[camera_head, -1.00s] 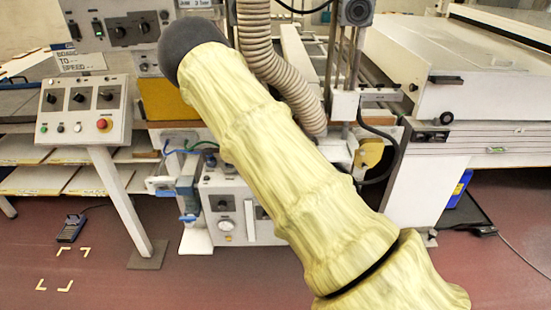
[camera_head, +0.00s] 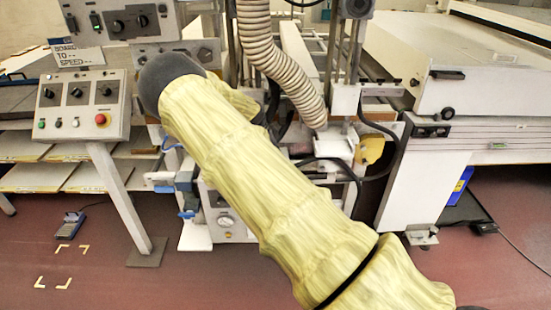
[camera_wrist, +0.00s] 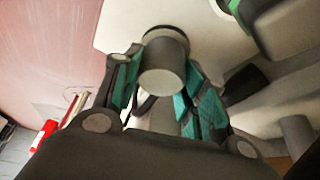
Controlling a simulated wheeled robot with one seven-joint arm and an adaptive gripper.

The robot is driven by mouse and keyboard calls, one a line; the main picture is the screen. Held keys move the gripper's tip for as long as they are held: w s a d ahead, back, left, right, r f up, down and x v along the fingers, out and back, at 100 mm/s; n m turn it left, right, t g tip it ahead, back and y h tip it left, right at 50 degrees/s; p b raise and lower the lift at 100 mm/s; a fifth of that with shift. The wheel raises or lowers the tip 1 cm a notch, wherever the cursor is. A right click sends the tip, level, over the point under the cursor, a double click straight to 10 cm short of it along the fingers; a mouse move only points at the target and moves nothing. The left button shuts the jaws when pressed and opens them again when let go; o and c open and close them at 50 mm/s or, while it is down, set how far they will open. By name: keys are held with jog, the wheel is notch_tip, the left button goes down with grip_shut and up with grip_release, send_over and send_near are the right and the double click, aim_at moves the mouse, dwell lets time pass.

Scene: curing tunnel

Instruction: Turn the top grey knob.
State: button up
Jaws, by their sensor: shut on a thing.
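In the wrist view a round grey knob (camera_wrist: 163,68) stands out from a pale panel. My gripper (camera_wrist: 160,88) has its two green-padded fingers on either side of the knob and is shut on it. The knob's end face points toward the wrist camera, and no pointer mark is readable on it. In the head view my arm's dark joint and pale yellow sleeve hide the gripper and the held knob.
A grey panel (camera_head: 170,48) with dark knobs is behind my arm in the head view. A sloped control box (camera_head: 85,125) with a red button stands left. A ribbed hose (camera_head: 275,55) hangs right of my arm.

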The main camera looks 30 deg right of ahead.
dwell(0.5)
jog(key=o, duration=1)
jog(key=v, duration=1.2)
jog(key=shift+d, duration=0.1)
